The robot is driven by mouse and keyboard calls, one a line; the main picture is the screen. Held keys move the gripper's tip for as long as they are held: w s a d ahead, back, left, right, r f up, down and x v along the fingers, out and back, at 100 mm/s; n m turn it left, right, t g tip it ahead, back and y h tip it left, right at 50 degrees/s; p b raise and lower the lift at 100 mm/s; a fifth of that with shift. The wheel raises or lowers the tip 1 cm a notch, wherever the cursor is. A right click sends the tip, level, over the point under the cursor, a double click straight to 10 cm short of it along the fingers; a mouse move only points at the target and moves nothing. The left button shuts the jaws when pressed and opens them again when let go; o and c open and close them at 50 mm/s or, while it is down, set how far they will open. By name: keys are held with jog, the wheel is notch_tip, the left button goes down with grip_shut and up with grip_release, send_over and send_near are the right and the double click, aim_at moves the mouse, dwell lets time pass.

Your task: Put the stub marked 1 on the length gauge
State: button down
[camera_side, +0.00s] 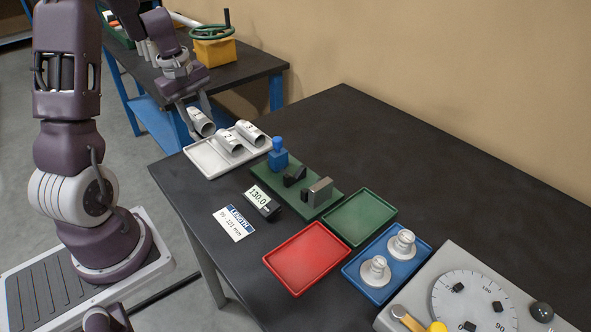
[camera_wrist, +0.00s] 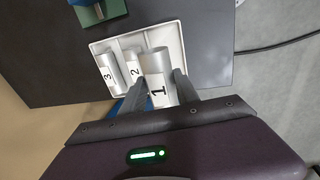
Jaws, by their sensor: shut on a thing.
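The stub marked 1 (camera_wrist: 156,75) is a grey metal tube with a white label. My gripper (camera_wrist: 162,85) is shut on it, with a finger on each side. In the side view my gripper (camera_side: 196,112) holds stub 1 (camera_side: 201,123) above the left end of the white tray (camera_side: 207,165), tilted. The length gauge (camera_side: 298,188) is a green base with a blue block, black rests and a grey block. Its display (camera_side: 261,200) reads 130.0.
Stubs 2 (camera_side: 230,142) and 3 (camera_side: 251,134) lie in the white tray. A length card (camera_side: 235,223), a red tray (camera_side: 306,257), a green tray (camera_side: 360,217) and a blue tray (camera_side: 348,270) with two flanged metal parts stand nearby. An angle dial (camera_side: 470,300) is at front right.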

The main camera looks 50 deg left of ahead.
aim_at(198, 116)
notch_tip(198, 116, up, 7)
jog(key=shift+r, duration=0.1)
jog(key=w+d, duration=0.6)
jog(key=d, duration=0.7)
jog(key=w+d, duration=0.6)
jog(key=d, duration=0.7)
notch_tip(198, 116, down, 10)
jog(key=shift+w+a, duration=0.15)
jog(key=shift+a, duration=0.2)
jog(key=shift+f, duration=0.2)
jog(key=shift+f, duration=1.3)
jog(key=shift+f, duration=0.1)
